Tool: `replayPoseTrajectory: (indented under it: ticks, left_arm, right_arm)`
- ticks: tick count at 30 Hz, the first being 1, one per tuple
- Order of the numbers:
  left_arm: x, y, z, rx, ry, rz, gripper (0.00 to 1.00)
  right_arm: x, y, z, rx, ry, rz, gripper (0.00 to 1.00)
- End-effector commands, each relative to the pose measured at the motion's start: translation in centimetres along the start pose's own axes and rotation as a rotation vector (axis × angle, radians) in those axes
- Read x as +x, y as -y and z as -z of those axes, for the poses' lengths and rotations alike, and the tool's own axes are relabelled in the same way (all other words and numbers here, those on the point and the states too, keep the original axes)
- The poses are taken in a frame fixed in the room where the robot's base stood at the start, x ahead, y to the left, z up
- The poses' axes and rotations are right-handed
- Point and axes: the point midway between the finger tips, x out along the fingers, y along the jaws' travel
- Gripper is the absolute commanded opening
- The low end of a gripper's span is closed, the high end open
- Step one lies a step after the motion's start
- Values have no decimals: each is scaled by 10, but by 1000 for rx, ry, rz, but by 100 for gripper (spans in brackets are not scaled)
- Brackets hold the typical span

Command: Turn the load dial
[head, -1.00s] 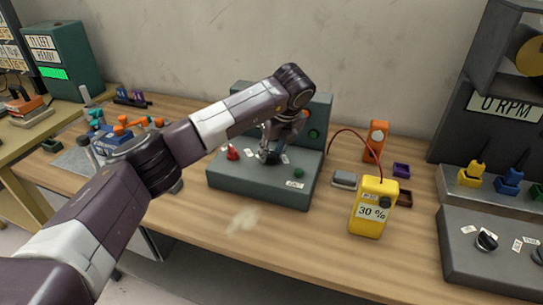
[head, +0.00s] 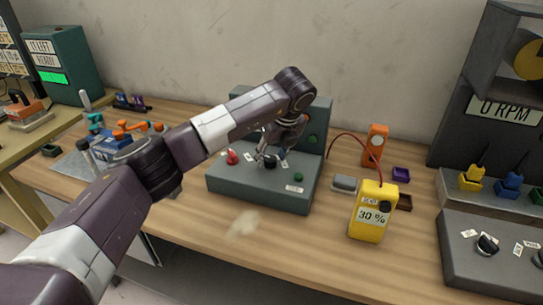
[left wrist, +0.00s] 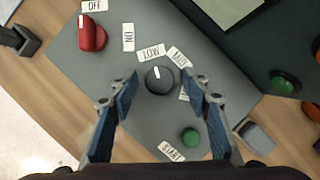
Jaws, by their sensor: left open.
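The black load dial (left wrist: 160,79) sits on the grey sloped panel of the test box, its white mark toward the LOW label (left wrist: 151,52). A MID label (left wrist: 179,57) lies beside it; a further label is partly hidden by a finger. My left gripper (left wrist: 160,84) is open, its blue-padded fingers on either side of the dial, apart from it in the picture. In the head view the left gripper (head: 270,153) is over the dial (head: 270,162), partly covered by my wrist. My right gripper is in neither view.
A red switch (left wrist: 92,34) with OFF and ON labels and a green START button (left wrist: 190,136) flank the dial. A yellow meter (head: 372,212) reading 30 % stands to the right, with a red cable. Bare wood (head: 285,245) lies in front of the box.

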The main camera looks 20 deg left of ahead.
Motion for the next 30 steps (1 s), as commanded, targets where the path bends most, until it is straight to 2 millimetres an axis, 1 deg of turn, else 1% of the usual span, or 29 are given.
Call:
replayPoseTrajectory:
  ticks: [2,5,8,15,19,21,24,30]
  left_arm:
    - [-3,0,0,0,0,1,44]
    - [-13,1,0,1,2,3,44]
    - [-32,1,-1,2,2,4,44]
    - [-83,1,-1,1,3,3,44]
    - [-104,1,0,-1,2,2,44]
    - [-112,1,0,0,2,2,44]
    - [-118,1,0,0,0,1,44]
    - [-121,0,0,0,0,0,44]
  right_arm:
    - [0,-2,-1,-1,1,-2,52]
    - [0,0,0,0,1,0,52]
    - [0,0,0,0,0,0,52]
    - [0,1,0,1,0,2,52]
    - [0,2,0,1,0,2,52]
    - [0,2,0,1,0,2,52]
    - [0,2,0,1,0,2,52]
    - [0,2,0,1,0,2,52]
